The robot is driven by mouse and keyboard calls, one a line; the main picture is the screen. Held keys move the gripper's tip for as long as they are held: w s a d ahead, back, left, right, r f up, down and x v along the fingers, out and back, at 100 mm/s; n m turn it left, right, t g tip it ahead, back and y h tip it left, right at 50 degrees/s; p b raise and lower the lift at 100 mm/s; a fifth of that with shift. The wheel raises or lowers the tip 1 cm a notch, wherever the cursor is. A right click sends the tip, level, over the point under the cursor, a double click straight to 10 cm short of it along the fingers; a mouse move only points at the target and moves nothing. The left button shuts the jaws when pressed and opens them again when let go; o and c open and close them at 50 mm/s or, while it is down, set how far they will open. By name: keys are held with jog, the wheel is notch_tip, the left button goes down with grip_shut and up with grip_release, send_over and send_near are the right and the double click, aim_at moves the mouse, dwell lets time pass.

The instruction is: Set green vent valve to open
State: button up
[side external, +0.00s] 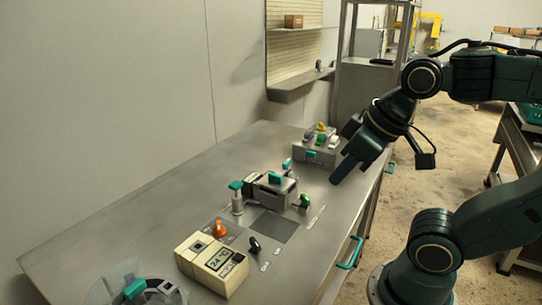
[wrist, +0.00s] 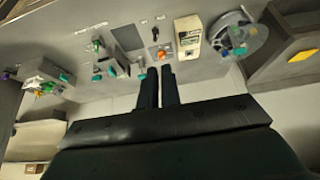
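The green vent valve (side external: 305,201) is a small green-handled valve on the table, at the right front of the grey retort unit (side external: 275,192). It appears small in the wrist view (wrist: 97,46), left of the dark square plate. I cannot tell its handle's setting at this size. My gripper (side external: 337,180) is above the table's right side, apart from the valve and up and to the right of it in the side view. Its two dark fingers (wrist: 160,70) point forward with a narrow gap showing; nothing is visible between them.
Near the retort stand a teal-topped post (side external: 237,200), an orange knob (side external: 219,229), a black knob (side external: 254,246) and a beige display box (side external: 212,264). A grey box with coloured knobs (side external: 317,152) stands behind. Left of the retort, the table (side external: 130,215) is clear.

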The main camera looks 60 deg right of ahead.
jog(key=o, duration=0.5)
jog(key=shift+w+d, duration=0.1)
jog(key=shift+w, duration=0.05)
jog(key=shift+o, duration=0.2)
jog(key=m+g, duration=0.6)
jog(key=m, duration=0.1)
send_over(305, 196)
notch_tip(305, 196, down, 14)
jog(key=shift+f, duration=6.85)
jog(key=shift+c, duration=0.3)
